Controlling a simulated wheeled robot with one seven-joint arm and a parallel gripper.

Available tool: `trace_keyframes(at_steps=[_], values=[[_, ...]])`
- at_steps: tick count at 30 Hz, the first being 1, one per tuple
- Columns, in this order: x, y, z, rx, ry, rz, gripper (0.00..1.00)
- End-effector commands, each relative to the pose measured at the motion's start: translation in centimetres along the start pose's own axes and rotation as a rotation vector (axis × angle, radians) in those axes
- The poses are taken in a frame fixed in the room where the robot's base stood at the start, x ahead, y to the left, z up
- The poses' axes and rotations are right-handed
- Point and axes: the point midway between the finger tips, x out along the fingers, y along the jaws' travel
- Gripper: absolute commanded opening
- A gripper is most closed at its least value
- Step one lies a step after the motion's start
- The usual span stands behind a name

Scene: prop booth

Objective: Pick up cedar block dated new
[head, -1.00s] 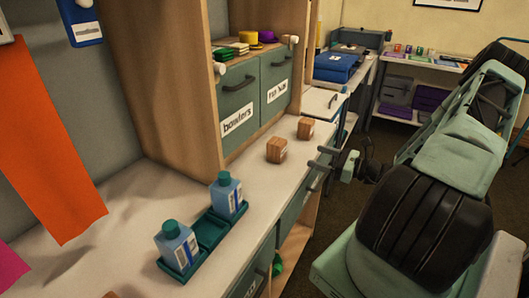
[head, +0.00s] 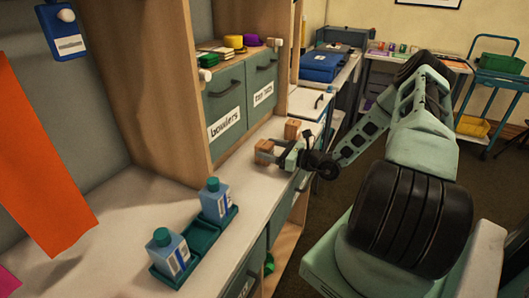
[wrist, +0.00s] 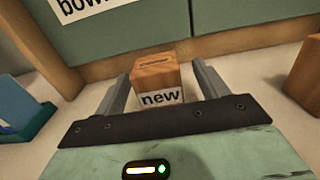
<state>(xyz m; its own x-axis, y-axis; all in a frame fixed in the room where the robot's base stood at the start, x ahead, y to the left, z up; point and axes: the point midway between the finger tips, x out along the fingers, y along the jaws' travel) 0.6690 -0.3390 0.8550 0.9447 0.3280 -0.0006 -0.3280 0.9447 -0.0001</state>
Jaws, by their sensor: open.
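The cedar block labelled "new" (wrist: 156,78) stands on the white counter in the wrist view, its label facing my gripper. A slot shows in its top. My gripper (wrist: 160,80) is open, with one finger on each side of the block and a small gap showing at both sides. In the head view the same block (head: 265,146) sits at the tips of my gripper (head: 274,152). A second wooden block (head: 292,128) stands just beyond it; in the wrist view it is at the right edge (wrist: 305,77), its label not visible.
Cabinet doors labelled "bowlers" (head: 226,121) and another hat name (head: 263,82) stand right behind the blocks. A teal tray (head: 205,239) with two blue bottles is nearer on the counter. Bare counter lies between tray and blocks. A blue folded stack (head: 322,66) is farther back.

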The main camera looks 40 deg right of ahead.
Motion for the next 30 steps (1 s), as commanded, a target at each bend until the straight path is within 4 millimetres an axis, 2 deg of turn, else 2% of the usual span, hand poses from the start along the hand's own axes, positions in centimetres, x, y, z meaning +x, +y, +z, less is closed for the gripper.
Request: trace_keyframes(at_steps=[7,14,15,20,30], values=[[3.6,0.3,-0.1,0.000,-0.001,0.002,0.73],[3.9,0.3,-0.2,0.000,0.000,0.001,0.73],[3.9,0.3,-0.2,0.000,0.000,0.001,0.67],[3.9,0.3,-0.2,0.000,0.000,0.001,0.23],[3.9,0.3,0.3,-0.001,-0.001,0.001,0.23]])
